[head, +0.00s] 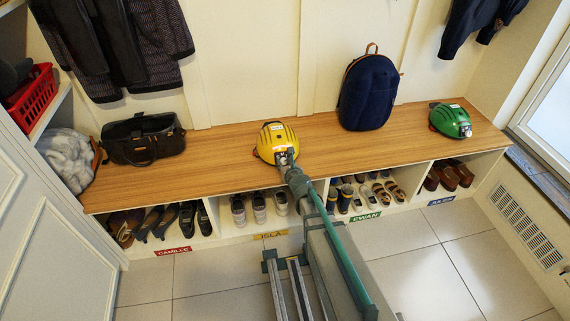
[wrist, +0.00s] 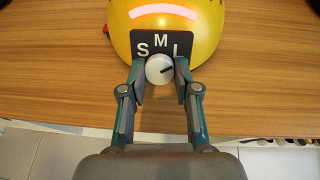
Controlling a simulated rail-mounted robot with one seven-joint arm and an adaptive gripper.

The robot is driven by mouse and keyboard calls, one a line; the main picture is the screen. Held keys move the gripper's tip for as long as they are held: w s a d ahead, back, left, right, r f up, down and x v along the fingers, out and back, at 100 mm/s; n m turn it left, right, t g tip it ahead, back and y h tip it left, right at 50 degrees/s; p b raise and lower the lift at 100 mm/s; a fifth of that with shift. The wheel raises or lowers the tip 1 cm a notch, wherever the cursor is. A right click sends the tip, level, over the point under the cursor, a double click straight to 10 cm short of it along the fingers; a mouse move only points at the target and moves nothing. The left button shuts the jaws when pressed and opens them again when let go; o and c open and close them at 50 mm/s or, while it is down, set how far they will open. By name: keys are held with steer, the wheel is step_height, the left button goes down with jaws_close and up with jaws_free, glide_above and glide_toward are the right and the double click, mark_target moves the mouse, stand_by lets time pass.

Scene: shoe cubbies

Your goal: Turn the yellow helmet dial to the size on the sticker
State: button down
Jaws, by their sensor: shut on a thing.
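The yellow helmet (head: 277,146) sits on the wooden bench top, left of the blue backpack. Its white sticker (head: 276,127) is too small to read. In the wrist view the helmet (wrist: 208,20) fills the top, with a red glowing band across it. Below the band is a black plate (wrist: 161,36) marked S, M and L from left to right. My gripper (wrist: 160,75) is shut on the dial, one finger on each side. The head view shows my gripper (head: 285,158) at the helmet's front.
A green helmet (head: 451,120) stands at the bench's right end, beyond the blue backpack (head: 368,92). A dark bag (head: 143,139) stands at the left. Shoes fill the labelled cubbies below. Bare bench top (head: 222,148) flanks the yellow helmet.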

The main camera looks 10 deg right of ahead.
steer(key=n, duration=0.3)
steer(key=n+p, duration=0.1)
steer(key=n, duration=0.2)
steer(key=shift+d+r+g+y, duration=0.1)
steer(key=shift+g+y, duration=0.2)
steer(key=shift+y, duration=0.1)
steer(key=n+p, duration=0.1)
steer(key=n, duration=0.5)
steer(key=shift+w+r+n+g+p, duration=0.1)
steer(key=shift+n+g+p, duration=0.2)
steer(key=shift+g+p, duration=0.1)
steer(key=n+g+p, duration=0.1)
steer(key=n, duration=0.5)
steer(key=shift+r, duration=0.15)
steer(key=n+p, duration=0.1)
steer(key=n, duration=0.3)
steer(key=shift+n+h, duration=0.3)
steer(key=shift+n, duration=0.1)
steer(key=shift+p, duration=0.3)
steer(key=c, duration=0.8)
jaws_free()
